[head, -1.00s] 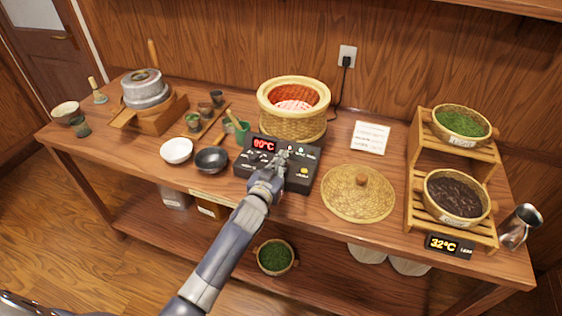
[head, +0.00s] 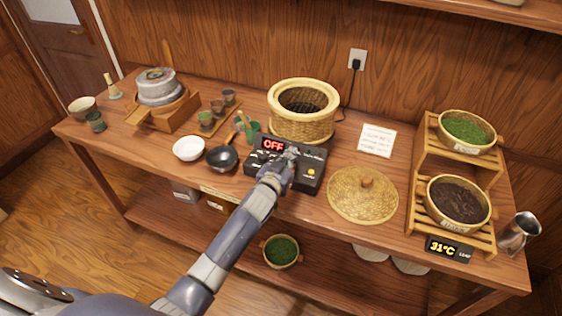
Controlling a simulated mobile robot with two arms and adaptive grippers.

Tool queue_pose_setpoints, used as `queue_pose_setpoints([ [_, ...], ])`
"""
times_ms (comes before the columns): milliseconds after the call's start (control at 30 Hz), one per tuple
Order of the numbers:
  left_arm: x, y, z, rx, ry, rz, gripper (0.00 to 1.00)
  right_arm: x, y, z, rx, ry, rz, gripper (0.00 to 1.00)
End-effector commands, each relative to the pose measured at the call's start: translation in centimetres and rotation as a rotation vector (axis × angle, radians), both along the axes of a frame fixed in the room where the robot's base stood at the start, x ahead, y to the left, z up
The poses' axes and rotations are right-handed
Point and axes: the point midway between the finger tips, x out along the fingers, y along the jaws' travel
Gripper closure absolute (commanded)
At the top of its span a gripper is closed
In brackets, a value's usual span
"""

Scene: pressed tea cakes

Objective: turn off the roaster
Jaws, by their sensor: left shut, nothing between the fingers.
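The roaster is a round woven basket (head: 303,125) with a pale rim and a dark interior, at the middle back of the table. In front of it is its black control box (head: 312,170), whose red display (head: 273,145) reads OFF. My left gripper (head: 291,154) is shut and empty, with its fingertips over the middle of the control box. I cannot tell whether they touch it, and the gripper hides part of the panel. My right gripper is not in view.
A woven lid (head: 362,196) lies right of the control box. A white bowl (head: 188,149) and a dark bowl (head: 221,158) stand to its left. A wooden rack (head: 422,165) with tea baskets is at the right. A stone mill (head: 158,92) is at the left.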

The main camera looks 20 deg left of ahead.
Motion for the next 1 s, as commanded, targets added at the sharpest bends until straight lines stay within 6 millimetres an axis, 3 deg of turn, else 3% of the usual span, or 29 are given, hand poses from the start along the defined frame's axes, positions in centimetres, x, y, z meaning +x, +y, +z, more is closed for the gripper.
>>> queue_pose_setpoints([
  [33, 0.3, 0.1, 1.5, 0.000, -0.001, 0.000, 1.00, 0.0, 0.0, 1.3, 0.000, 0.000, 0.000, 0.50],
  [100, 0.6, 0.2, 2.6, 0.000, -0.001, 0.001, 1.00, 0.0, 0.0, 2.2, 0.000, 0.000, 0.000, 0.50],
  [167, -0.3, 0.3, 1.9, 0.000, 0.002, 0.001, 1.00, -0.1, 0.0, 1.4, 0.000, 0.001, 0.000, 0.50],
  [700, -7.1, 0.4, 4.5, 0.001, 0.000, 0.000, 1.00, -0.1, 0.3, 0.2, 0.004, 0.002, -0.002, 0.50],
  [1000, -8.8, 0.5, 5.3, 0.000, 0.001, 0.001, 1.00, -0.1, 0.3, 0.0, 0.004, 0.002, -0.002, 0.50],
])
